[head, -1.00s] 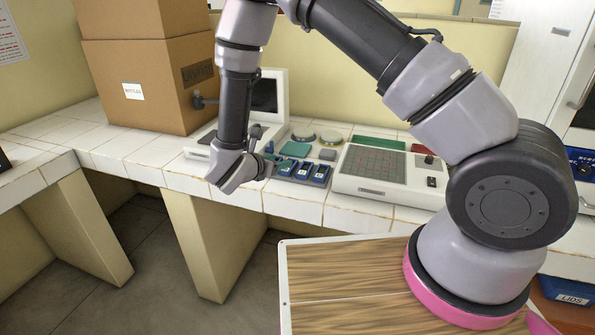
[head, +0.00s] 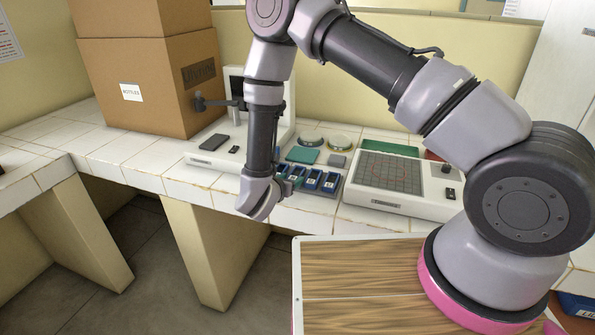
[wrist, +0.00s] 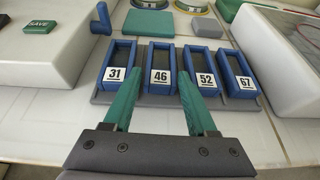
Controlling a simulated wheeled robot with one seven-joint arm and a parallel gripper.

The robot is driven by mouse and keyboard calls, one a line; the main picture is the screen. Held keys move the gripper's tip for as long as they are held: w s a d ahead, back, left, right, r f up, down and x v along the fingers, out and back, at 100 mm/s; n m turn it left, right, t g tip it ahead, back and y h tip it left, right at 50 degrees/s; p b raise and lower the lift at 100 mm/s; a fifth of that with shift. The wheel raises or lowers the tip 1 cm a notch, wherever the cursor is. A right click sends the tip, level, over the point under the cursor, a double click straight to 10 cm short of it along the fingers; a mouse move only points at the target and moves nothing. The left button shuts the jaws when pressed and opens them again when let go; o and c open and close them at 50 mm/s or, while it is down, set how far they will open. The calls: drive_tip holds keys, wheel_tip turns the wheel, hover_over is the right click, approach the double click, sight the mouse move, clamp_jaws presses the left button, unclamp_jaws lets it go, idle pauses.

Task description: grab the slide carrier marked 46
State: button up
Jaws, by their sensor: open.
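The slide carrier marked 46 (wrist: 160,58) is a blue, open-topped box with a white number label on its near face. It stands upright in a row on a grey rack (wrist: 241,104), between the carriers marked 31 (wrist: 119,60) and 52 (wrist: 203,58). The carrier marked 67 (wrist: 239,62) is at the right end. My gripper (wrist: 160,76) is open and empty, its two green fingers pointing at the 46 carrier, one towards each side of it. I cannot tell whether they touch it. In the head view my wrist partly covers the row, and the numbers are too small to read.
A white device with a grid top (head: 392,180) stands right of the row. A white device with a green SAVE button (wrist: 39,27) is on the left. A green block (wrist: 174,24) and round dishes lie behind the row. Cardboard boxes (head: 150,80) stand at the far left.

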drive_tip(key=shift+w+d+f, duration=0.15)
drive_tip(key=shift+w, duration=0.15)
drive_tip(key=shift+c, duration=0.3)
clamp_jaws()
